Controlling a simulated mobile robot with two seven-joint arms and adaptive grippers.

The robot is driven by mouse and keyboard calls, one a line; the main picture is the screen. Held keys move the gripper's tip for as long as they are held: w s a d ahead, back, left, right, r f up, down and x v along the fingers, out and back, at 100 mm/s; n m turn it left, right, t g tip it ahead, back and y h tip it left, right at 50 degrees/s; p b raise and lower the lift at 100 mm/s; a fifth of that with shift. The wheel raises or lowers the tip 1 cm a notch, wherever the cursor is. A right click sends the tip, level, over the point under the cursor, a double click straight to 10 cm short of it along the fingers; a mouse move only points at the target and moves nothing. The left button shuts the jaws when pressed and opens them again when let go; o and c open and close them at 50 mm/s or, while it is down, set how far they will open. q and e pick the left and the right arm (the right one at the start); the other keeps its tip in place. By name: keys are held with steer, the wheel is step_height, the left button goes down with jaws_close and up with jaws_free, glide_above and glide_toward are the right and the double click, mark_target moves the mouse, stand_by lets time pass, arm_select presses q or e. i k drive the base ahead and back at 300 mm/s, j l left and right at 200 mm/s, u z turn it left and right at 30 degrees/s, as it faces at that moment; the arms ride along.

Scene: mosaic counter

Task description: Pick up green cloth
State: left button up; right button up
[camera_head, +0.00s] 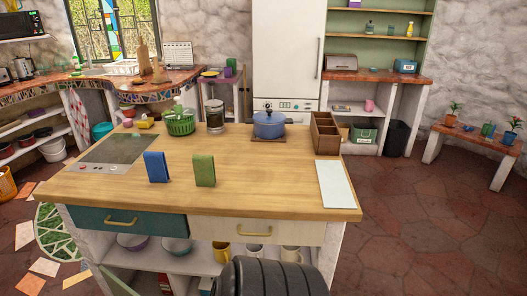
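A green cloth (204,170), folded into a flat upright rectangle, stands near the front edge of the wooden island counter (260,185). A similar blue folded cloth (157,166) stands a little to its left, with a gap between them. Nothing touches the green cloth. Neither of my grippers shows in the head view.
A cooktop (113,149) lies left of the cloths. Behind are a green basket (180,123), a glass jar (215,118), a blue pot (268,124) and a wooden organizer (326,132). A white board (334,184) lies at right. The counter's middle is clear.

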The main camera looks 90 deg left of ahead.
mark_target(203, 166)
steer(key=u, duration=2)
